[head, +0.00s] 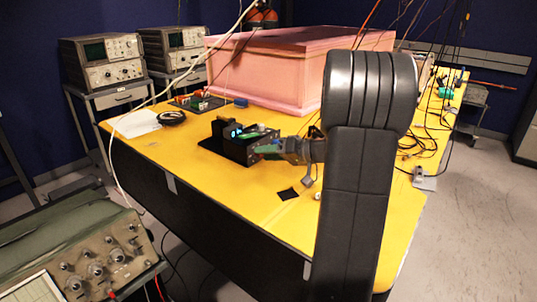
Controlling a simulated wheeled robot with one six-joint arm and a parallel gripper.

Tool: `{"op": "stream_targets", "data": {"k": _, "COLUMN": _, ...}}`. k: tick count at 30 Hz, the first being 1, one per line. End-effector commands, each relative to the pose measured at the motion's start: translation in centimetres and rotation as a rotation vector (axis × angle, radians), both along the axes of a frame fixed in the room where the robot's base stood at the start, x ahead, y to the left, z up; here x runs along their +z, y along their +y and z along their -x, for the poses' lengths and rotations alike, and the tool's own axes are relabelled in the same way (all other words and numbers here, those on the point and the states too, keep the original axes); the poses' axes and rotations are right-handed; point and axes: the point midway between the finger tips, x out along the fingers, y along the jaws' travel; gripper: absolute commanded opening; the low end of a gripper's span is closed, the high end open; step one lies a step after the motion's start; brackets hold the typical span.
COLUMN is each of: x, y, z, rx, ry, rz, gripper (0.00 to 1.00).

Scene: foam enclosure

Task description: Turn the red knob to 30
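I cannot make out a red knob on the black device (232,148) on the yellow table (230,190). The device is a small dark box with a lit blue-green display (236,131). My gripper (262,149) reaches in from the right, its tip against or just in front of the device's right side. It hides that part of the device. The gripper is small and dark here, so I cannot tell whether its fingers are open, shut or touching anything. Any number scale is too small to read.
A large pink foam box (270,70) stands behind the device. A circuit board (195,103) and a black cable coil (172,118) lie to the left. Loose cables (420,145) cover the table's right side. The table's front left is mostly clear. An oscilloscope (95,255) stands at lower left.

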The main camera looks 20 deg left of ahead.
Motion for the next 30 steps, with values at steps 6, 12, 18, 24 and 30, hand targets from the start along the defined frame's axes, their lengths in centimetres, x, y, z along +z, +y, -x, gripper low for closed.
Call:
{"op": "stream_targets", "data": {"k": 6, "x": 0.1, "y": -0.5, "z": 0.0, "rx": -0.001, "ry": 0.000, "rz": 0.000, "gripper": 0.43}}
{"op": "stream_targets", "data": {"k": 12, "x": 1.0, "y": -3.6, "z": 0.1, "rx": -0.004, "ry": -0.001, "rz": 0.000, "gripper": 0.43}}
{"op": "stream_targets", "data": {"k": 18, "x": 2.3, "y": -8.2, "z": 0.3, "rx": -0.005, "ry": -0.001, "rz": 0.001, "gripper": 0.43}}
{"op": "stream_targets", "data": {"k": 24, "x": 3.2, "y": -11.6, "z": 0.5, "rx": -0.003, "ry": 0.000, "rz": 0.000, "gripper": 0.43}}
{"op": "stream_targets", "data": {"k": 30, "x": 3.7, "y": -13.1, "z": 0.6, "rx": -0.002, "ry": 0.001, "rz": 0.001, "gripper": 0.43}}
